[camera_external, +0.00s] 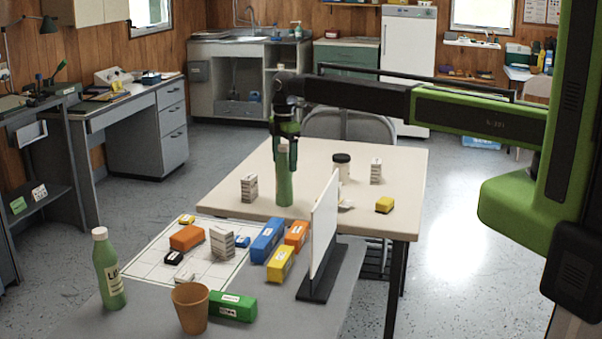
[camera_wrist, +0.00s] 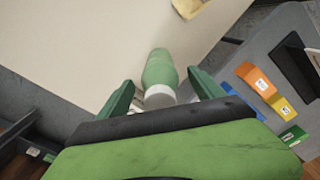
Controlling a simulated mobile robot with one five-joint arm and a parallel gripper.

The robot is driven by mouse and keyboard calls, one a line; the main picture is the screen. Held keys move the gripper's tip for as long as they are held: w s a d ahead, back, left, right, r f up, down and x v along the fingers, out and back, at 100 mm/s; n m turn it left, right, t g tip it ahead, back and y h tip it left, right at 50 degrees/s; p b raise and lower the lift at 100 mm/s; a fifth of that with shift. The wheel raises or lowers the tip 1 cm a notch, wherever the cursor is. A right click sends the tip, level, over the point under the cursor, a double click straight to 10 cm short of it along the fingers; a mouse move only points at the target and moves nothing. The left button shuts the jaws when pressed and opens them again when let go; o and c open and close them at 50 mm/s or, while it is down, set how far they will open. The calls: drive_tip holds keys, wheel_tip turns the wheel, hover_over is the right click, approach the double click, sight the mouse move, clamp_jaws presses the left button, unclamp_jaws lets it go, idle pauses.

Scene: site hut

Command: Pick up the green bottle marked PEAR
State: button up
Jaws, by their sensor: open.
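A green bottle (camera_external: 284,189) with a white cap stands upright near the front edge of the cream table (camera_external: 330,160). I see no readable label on it. My gripper (camera_external: 285,163) points down over this bottle, with its fingers around the upper part. In the wrist view the bottle (camera_wrist: 160,70) lies between the two open fingers of my gripper (camera_wrist: 161,77), with a gap on both sides. A second green bottle (camera_external: 110,277) stands on the grey bench at front left; its pale label seems to start with "LI".
A white upright panel (camera_external: 324,225) on a dark foot stands right of the bottle. A small white carton (camera_external: 249,188) stands left of it, and a dark-lidded jar (camera_external: 341,168) behind right. Coloured boxes and a brown cup (camera_external: 190,308) are on the grey bench.

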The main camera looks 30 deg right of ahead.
drive_tip(key=shift+r, duration=0.1)
clamp_jaws()
idle(0.4)
drive_tip(key=shift+r, duration=0.1)
